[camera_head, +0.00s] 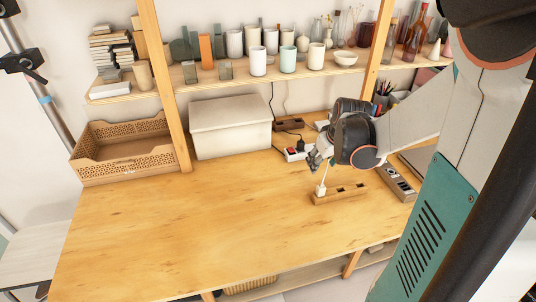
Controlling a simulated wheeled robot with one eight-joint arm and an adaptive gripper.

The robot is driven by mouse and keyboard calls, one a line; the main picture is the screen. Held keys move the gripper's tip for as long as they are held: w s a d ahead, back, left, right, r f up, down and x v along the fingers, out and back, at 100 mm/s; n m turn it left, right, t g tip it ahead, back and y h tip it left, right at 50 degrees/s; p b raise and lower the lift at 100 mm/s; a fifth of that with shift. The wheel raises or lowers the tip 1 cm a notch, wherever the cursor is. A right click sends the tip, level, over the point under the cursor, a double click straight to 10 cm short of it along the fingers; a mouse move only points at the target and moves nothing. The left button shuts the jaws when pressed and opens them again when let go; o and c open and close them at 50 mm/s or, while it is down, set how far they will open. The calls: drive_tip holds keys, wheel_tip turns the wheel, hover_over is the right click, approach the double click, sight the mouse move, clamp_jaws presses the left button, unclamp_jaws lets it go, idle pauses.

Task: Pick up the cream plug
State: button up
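The cream plug (320,190) is small and pale. It stands at the left end of a light wooden block (340,196) with dark slots on the tabletop, and a thin pale cord or stem rises from it. My gripper (319,168) points down and left just above the plug, close to its upper part. The fingers are small and partly overlapped by the wrist, so I cannot tell whether they touch the plug or how far apart they are.
Behind my gripper are a white power strip (297,154) with a black plug (300,145) and a dark brown block (289,124). A grey strip (396,178) lies to the right. A white box (230,127) and brown crate (125,147) stand behind. The table's left and front are clear.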

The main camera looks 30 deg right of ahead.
sight(323, 185)
drive_tip(key=shift+m, duration=0.8)
drive_tip(key=d+f+b, duration=0.1)
drive_tip(key=f, duration=0.2)
drive_tip(key=d+f+b, duration=0.1)
drive_tip(key=f, duration=0.3)
drive_tip(key=d+f+b, duration=0.1)
drive_tip(key=f, duration=0.3)
drive_tip(key=shift+s+d+f, duration=0.1)
drive_tip(key=shift+d+f, duration=0.1)
drive_tip(key=shift+b+x, duration=1.5)
drive_tip(key=shift+x, duration=1.15)
drive_tip(key=shift+r, duration=0.15)
drive_tip(key=c, duration=1.1)
